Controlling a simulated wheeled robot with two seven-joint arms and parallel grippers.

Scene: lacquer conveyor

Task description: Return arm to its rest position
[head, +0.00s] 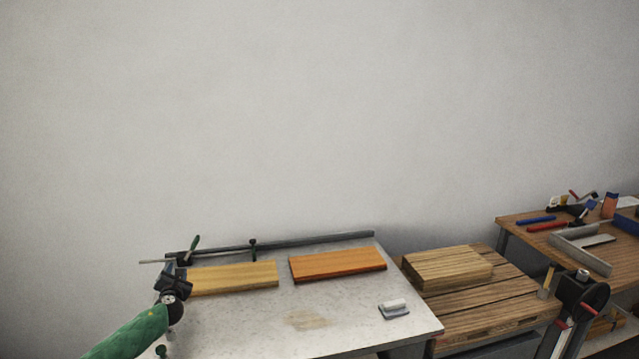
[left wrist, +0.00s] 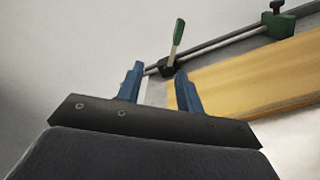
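My left arm comes in from the lower left in the head view, with its green sleeve. My left gripper (head: 176,270) is at the left edge of the light table, near the end of a yellow board. In the left wrist view its two blue fingers (left wrist: 158,92) stand apart with nothing between them, so it is open and empty. The yellow board (head: 234,277) also shows in the left wrist view (left wrist: 245,75), just beyond the right finger.
A clamp bar (head: 300,242) runs along the table's back edge. An orange board (head: 337,264) and a sanding block (head: 394,309) lie on the light table (head: 365,325). A wooden pallet with boards (head: 450,268) stands right of it. A tool bench (head: 515,232) is at far right.

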